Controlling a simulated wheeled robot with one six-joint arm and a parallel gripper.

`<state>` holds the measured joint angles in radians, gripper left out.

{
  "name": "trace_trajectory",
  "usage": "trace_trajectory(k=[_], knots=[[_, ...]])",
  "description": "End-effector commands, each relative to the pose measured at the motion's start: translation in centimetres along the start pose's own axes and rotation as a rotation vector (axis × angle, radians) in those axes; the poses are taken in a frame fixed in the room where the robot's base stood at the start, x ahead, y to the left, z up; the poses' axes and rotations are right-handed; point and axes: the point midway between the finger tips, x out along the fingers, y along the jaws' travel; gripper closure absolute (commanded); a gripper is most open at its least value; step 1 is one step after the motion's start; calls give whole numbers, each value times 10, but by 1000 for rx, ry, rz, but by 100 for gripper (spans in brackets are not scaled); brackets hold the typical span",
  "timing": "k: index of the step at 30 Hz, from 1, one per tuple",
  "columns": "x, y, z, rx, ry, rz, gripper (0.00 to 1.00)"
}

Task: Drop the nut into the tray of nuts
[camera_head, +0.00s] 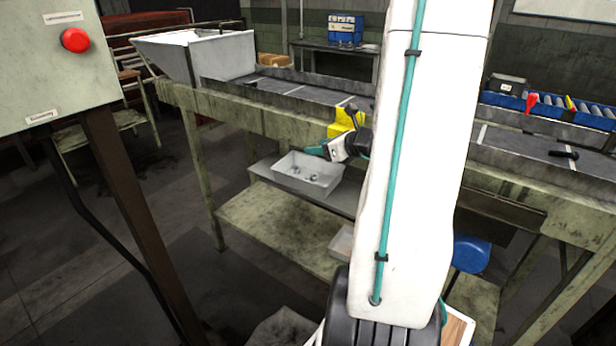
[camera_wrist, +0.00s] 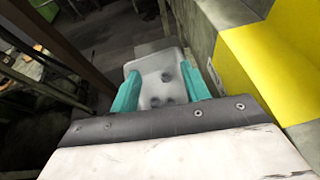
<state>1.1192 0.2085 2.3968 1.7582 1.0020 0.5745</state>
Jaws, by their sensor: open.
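The tray of nuts is a light grey open tray (camera_head: 303,185) on a shelf below the bench top, left of my arm in the head view. A few small grey nuts (camera_head: 313,177) lie in it. My gripper (camera_head: 316,150) is just above the tray's back right side, with teal fingers. In the wrist view, the fingers of my gripper (camera_wrist: 161,90) are spread apart, with the tray (camera_wrist: 150,62) beyond and between them. Small dark round nuts (camera_wrist: 166,77) show inside the tray. I see no nut held between the fingers.
A yellow block (camera_head: 346,121) on the bench edge stands close to my gripper; a yellow surface (camera_wrist: 270,60) fills the wrist view's right side. The bench edge (camera_head: 255,113) runs above the tray. A control box (camera_head: 60,70) on a post stands at left.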

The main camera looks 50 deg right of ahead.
Motion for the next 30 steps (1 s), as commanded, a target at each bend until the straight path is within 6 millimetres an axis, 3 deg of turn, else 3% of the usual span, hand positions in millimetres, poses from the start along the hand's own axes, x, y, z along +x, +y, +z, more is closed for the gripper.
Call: trace_trajectory(k=[15,30], knots=[[-70,-1,0,-1,-1,-3,54],[-78,0,0,0,0,0,54]])
